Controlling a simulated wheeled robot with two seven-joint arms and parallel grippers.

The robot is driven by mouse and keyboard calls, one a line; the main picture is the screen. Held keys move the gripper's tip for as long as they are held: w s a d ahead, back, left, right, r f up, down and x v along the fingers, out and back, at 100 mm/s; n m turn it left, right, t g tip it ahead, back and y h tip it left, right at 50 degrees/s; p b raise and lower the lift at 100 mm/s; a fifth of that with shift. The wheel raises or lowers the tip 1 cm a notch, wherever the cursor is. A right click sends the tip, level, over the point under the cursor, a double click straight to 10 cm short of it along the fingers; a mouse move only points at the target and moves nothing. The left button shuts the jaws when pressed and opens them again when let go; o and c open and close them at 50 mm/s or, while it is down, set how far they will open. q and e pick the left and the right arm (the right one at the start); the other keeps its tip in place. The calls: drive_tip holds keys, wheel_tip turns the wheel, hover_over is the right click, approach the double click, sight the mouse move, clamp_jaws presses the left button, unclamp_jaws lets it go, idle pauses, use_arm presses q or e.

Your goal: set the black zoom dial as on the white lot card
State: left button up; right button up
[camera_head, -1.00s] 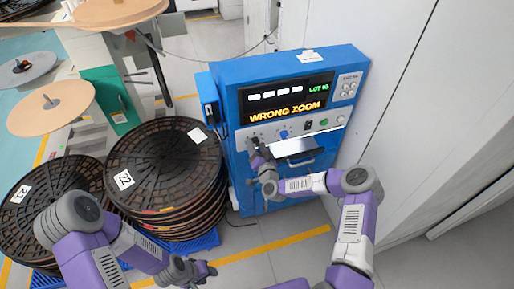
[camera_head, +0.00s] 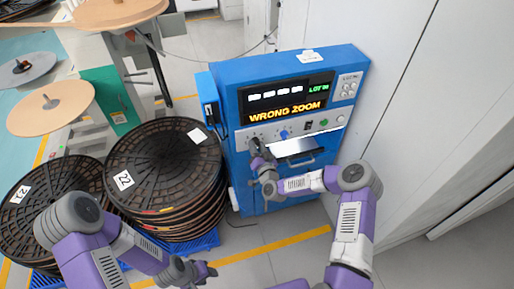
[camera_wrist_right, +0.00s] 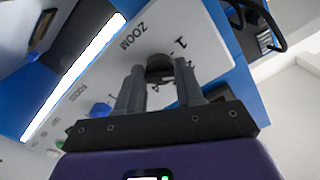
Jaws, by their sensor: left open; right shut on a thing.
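The black zoom dial (camera_wrist_right: 159,66) shows in the right wrist view on the white panel (camera_wrist_right: 203,45), beside the printed word ZOOM and some scale numbers. My right gripper (camera_wrist_right: 160,85) is shut on this dial, one finger on each side. My left gripper (camera_head: 208,272) is open and empty, low over the floor.
The machine's screen (camera_head: 287,98) reads WRONG ZOOM in orange, with green LOT text above. A blue knob (camera_head: 284,134) and a green button (camera_head: 323,123) sit right of the dial. A tray with a handle (camera_head: 300,158) juts out below. Stacked black reels (camera_head: 165,165) stand at left.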

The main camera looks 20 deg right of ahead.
drive_tip(key=shift+n+b, duration=2.1)
drive_tip(key=shift+n, duration=2.1)
drive_tip(key=shift+d, duration=0.1)
drive_tip(key=o, duration=1)
drive_tip(key=shift+s, duration=0.1)
drive_tip(key=s+p, duration=0.1)
drive_tip(key=s, duration=0.6)
drive_tip(key=shift+s+d, duration=0.1)
drive_tip(key=shift+s, duration=0.1)
drive_tip(key=shift+f, duration=0.1)
